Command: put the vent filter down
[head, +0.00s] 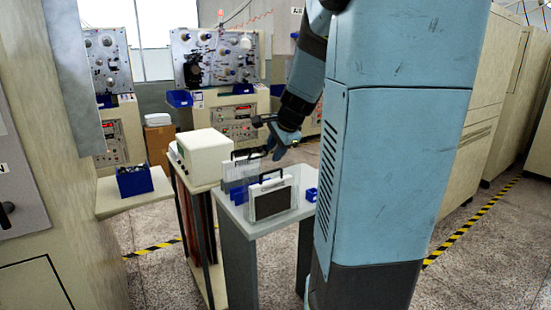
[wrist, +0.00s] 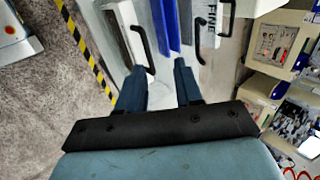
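A vent filter (head: 272,202), a pale frame with a dark front face and a black top handle, stands upright on the grey table (head: 233,213). In the wrist view a white-framed filter (wrist: 124,38) with a black handle is at the upper left. A second white, lettered panel with a black handle (wrist: 208,28) is to its right, past a blue strip. My gripper (head: 279,143) is above the table, near the tops of these things. In the wrist view my gripper (wrist: 158,72) is open, with nothing visible between its fingers.
Clear panels (head: 238,176) stand behind the filter. Small blue bins (head: 311,194) sit at the table's right edge. A cream box (head: 203,155) stands on a stand to the left. A blue bin (head: 134,181) sits on a ledge at far left. Machines line the back.

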